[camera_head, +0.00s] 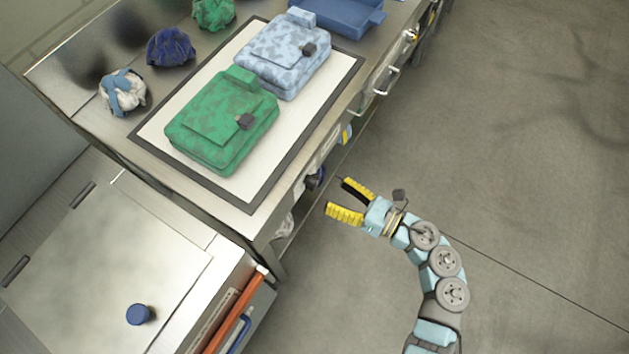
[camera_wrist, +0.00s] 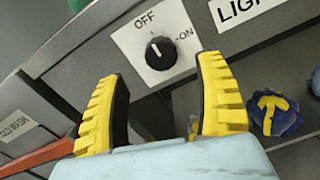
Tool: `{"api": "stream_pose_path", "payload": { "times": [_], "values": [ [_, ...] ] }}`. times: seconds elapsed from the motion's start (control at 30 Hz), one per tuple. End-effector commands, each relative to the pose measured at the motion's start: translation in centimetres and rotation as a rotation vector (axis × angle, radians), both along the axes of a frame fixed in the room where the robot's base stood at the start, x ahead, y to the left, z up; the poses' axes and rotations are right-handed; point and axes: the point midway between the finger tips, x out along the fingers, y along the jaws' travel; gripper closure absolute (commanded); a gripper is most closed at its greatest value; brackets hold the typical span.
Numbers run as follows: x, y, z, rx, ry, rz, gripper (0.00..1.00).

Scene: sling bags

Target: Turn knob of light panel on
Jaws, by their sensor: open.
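The black knob (camera_wrist: 160,52) sits on a white label marked OFF and ON on the grey front panel in the wrist view. Its white pointer mark faces up and left, towards OFF. A white label reading LIGH (camera_wrist: 240,10), cut off by the frame, is to its right. My gripper (camera_wrist: 165,95) has its two yellow and black fingers spread, with nothing between them. The knob shows beyond and between the fingertips, apparently apart from them. In the head view my gripper (camera_head: 340,197) is open beside the table's front edge; the knob is not clearly visible there.
A green bag (camera_head: 205,140) and a light blue bag (camera_head: 285,70) lie on a bordered light panel (camera_head: 235,185) on the metal table. A blue item with a yellow mark (camera_wrist: 275,115) is under the front panel. Drawer handles (camera_head: 385,80) stick out. The floor to the right is clear.

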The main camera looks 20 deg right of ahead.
Motion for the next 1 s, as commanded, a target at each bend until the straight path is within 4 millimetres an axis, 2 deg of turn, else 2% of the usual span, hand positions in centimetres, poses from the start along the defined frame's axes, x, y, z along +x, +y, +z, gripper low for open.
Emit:
{"api": "stream_pose_path", "payload": {
  "times": [0.2, 0.4, 0.6, 0.87, 1.0],
  "values": [
    [3.1, 2.1, -0.1, 0.002, -0.001, 0.000, 0.30],
    [5.1, 3.3, -0.1, 0.001, 0.001, -0.001, 0.30],
    [5.8, 3.8, 0.0, 0.002, 0.000, -0.003, 0.30],
    [5.8, 3.8, 0.0, 0.002, 0.001, -0.003, 0.30],
    [5.8, 3.8, 0.0, 0.002, 0.001, -0.003, 0.70]
  ]
}}
